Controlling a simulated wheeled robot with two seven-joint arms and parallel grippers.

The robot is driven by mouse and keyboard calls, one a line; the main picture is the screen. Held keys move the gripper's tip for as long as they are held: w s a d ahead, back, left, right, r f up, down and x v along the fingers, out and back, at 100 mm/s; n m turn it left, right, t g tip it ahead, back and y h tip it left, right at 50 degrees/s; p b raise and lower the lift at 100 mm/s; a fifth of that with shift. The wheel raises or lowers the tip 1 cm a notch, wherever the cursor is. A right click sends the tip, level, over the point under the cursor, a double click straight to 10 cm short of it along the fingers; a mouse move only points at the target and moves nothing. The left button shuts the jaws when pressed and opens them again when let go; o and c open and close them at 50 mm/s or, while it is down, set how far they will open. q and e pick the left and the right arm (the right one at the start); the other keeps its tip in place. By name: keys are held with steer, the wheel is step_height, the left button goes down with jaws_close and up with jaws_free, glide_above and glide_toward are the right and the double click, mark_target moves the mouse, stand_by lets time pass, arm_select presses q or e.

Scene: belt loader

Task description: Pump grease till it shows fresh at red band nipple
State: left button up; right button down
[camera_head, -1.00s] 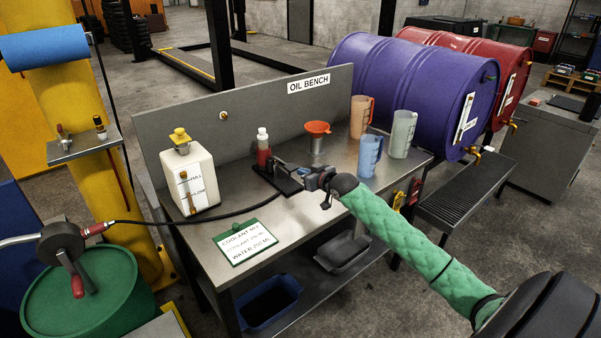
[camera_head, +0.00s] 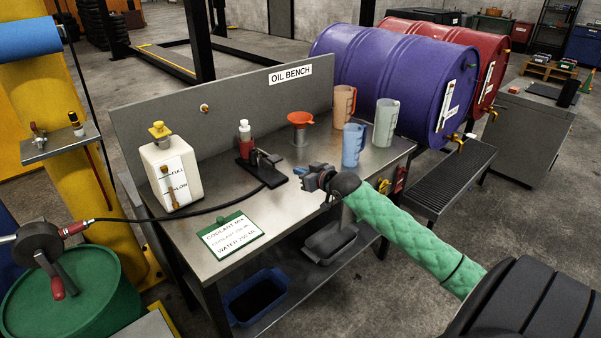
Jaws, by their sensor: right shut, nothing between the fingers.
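The green drum (camera_head: 72,295) stands at lower left with a dark pump (camera_head: 38,243) and red-handled crank (camera_head: 57,288) on it. A black hose (camera_head: 150,218) runs from its red fitting (camera_head: 75,228) to a black fixture (camera_head: 262,172) on the bench, beside a red bottle (camera_head: 245,140). On the yellow post's small shelf (camera_head: 60,145) stand two small fittings, one with red (camera_head: 38,133); I cannot tell whether either is the red band nipple. No grease shows. My right gripper (camera_head: 306,178) is shut and empty above the bench's front edge, right of the fixture. My left gripper is out of view.
The oil bench (camera_head: 290,215) also holds a white jug (camera_head: 172,178), a coolant card (camera_head: 230,236), an orange funnel (camera_head: 300,122) and several measuring jugs (camera_head: 355,145). Purple (camera_head: 400,75) and red drums (camera_head: 455,50) lie behind right. Bare bench lies around the card.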

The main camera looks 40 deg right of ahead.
stand_by(0.3)
